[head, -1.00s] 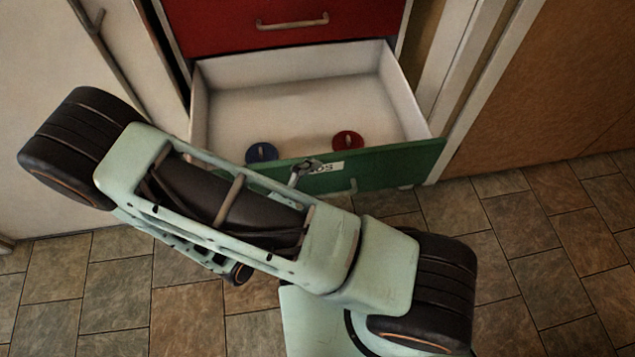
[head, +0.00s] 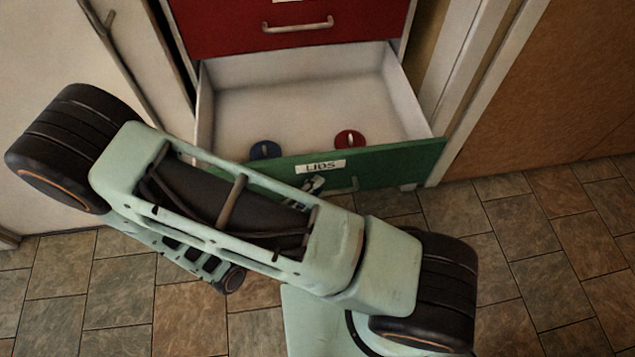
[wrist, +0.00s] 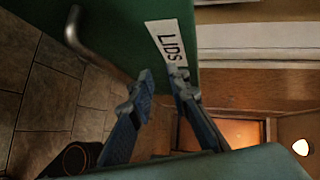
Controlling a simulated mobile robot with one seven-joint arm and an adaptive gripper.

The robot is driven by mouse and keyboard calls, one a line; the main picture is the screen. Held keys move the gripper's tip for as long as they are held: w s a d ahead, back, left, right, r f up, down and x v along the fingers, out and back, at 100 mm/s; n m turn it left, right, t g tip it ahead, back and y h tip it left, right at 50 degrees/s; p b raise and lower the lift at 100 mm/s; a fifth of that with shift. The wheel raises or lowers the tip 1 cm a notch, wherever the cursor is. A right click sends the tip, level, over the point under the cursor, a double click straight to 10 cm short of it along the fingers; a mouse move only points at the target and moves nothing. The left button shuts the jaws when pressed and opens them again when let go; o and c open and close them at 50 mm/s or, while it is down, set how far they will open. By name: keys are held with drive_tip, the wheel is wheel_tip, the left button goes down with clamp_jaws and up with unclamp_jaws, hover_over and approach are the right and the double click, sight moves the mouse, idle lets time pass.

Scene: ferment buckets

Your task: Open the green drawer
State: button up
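The green drawer (head: 400,163) stands pulled out, and its white interior shows. Its front carries a white "LIDS" label (head: 320,167), which also shows in the wrist view (wrist: 166,42). A blue lid (head: 262,151) and a red lid (head: 350,139) lie inside near the front. The drawer's handle (wrist: 86,42) is a metal bar on the green front. My gripper (head: 313,184) is in front of the drawer face, just below the label. In the wrist view my gripper (wrist: 162,76) has its two fingers apart with nothing between them, and the handle is clear of them.
A closed red drawer (head: 240,25) is above. A white door with a long handle (head: 112,45) is at the left, and a brown wooden panel (head: 560,90) at the right. Tiled floor (head: 490,250) in front is clear.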

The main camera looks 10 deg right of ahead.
drive_tip(key=s+a+p, duration=0.1)
drive_tip(key=s+a, duration=0.5)
drive_tip(key=shift+s+a+r+p, duration=0.3)
drive_tip(key=shift+s+a+r, duration=0.1)
drive_tip(key=shift+r, duration=0.05)
idle(0.5)
drive_tip(key=shift+r, duration=0.1)
idle(0.6)
